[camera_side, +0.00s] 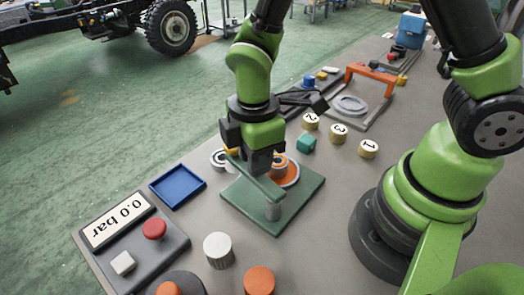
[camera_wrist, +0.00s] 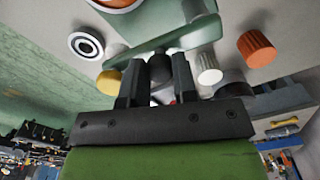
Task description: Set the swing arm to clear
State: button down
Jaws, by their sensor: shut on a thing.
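The green swing arm (camera_side: 256,182) is a flat bar on a grey post (camera_side: 273,210) near the front corner of a green square plate (camera_side: 303,190). From the post it reaches back and left under my gripper (camera_side: 259,170). An orange ring (camera_side: 291,177) with a grey centre lies on the plate, right of the bar and partly hidden by my gripper. In the wrist view the swing arm (camera_wrist: 195,36) crosses just beyond the fingers of my gripper (camera_wrist: 160,72). The fingers are shut on a dark grey knob (camera_wrist: 160,66) at the bar; its join to the bar is mostly hidden.
A pressure panel (camera_side: 122,240) with a red button (camera_side: 154,228) stands front left, beside a blue tray (camera_side: 178,186). A white cap (camera_side: 218,250) and an orange cap (camera_side: 259,281) stand in front.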

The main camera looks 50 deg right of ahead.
jog(key=a+n, duration=0.1)
jog(key=n, duration=0.1)
jog(key=a+n, duration=0.1)
jog(key=n, duration=0.2)
jog(key=shift+s+a, duration=0.1)
jog(key=shift+n, duration=0.3)
dwell(0.4)
jog(key=c, duration=0.9)
grip_release()
notch_tip(320, 180, up, 10)
